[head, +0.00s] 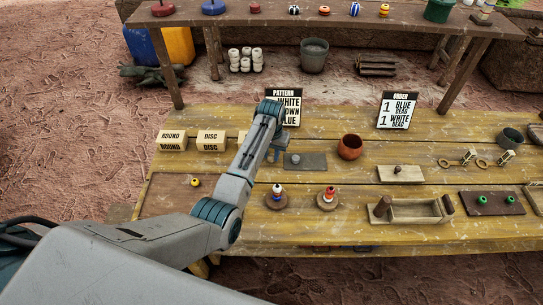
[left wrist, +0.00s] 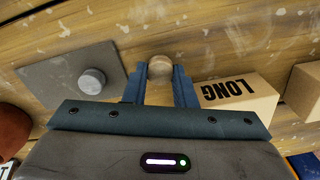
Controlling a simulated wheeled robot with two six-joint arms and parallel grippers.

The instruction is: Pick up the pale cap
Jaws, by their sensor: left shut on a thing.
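The pale cap (left wrist: 160,67) is a small round beige piece between the fingertips of my left gripper (left wrist: 160,75) in the left wrist view. The fingers are shut on its two sides. In the head view my left gripper (head: 277,152) points down over the table, left of the grey slab (head: 314,163); the cap is hidden there by my arm. I cannot tell whether the cap touches the table. My right gripper is not in view.
A grey round piece (left wrist: 91,82) sits on the slab beside my left gripper. A block marked LONG (left wrist: 238,97) stands close on the other side. A brown bowl (head: 350,147), beaded stands (head: 276,200) and a wooden tray (head: 413,212) stand on the table.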

